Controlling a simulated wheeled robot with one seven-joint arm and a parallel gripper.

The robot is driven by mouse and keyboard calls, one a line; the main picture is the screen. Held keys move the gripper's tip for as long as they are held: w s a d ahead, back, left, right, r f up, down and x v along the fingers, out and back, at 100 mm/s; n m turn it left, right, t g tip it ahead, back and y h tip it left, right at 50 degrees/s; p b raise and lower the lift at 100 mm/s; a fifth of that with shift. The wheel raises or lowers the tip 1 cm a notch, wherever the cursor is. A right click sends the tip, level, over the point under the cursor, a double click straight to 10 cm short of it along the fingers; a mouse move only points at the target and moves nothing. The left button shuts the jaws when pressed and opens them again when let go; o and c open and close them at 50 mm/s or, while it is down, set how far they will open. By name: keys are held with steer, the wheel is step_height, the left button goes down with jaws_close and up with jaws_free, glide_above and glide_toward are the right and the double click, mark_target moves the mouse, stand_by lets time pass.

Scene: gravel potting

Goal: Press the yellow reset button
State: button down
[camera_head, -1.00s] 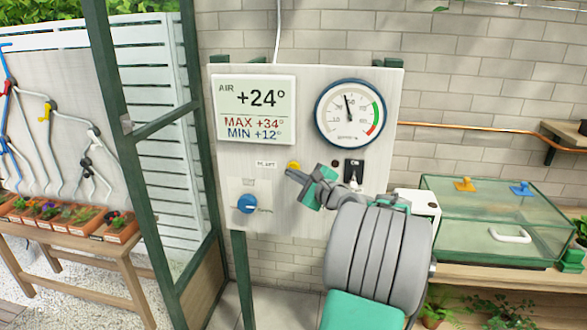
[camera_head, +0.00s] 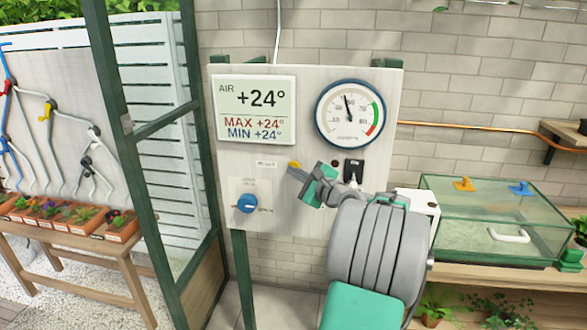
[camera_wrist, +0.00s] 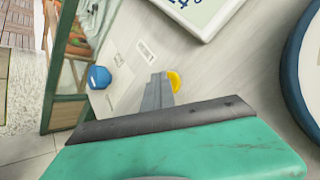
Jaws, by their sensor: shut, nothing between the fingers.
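The yellow reset button (camera_head: 294,165) is on the pale panel (camera_head: 240,170), below the air display (camera_head: 254,110). My gripper (camera_head: 292,171) is shut and empty, with its tips at the button and covering part of it. In the wrist view the button (camera_wrist: 174,80) shows beside the shut fingertips (camera_wrist: 160,78). Whether the tips touch it I cannot tell. The display reads AIR +24°, MAX +24°, MIN +24°.
A blue knob (camera_head: 247,203) sits below left of the button. A black switch (camera_head: 353,170) is to its right, close to my gripper. A round gauge (camera_head: 350,113) is above. A glass case (camera_head: 500,215) stands at right, and a green post (camera_head: 150,150) at left.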

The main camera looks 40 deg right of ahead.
stand_by(0.4)
steer(key=shift+s+a, duration=0.6)
steer(key=shift+a, duration=0.15)
steer(key=s+a, duration=0.1)
steer(key=a, duration=0.1)
steer(key=s+a, duration=0.2)
stand_by(0.8)
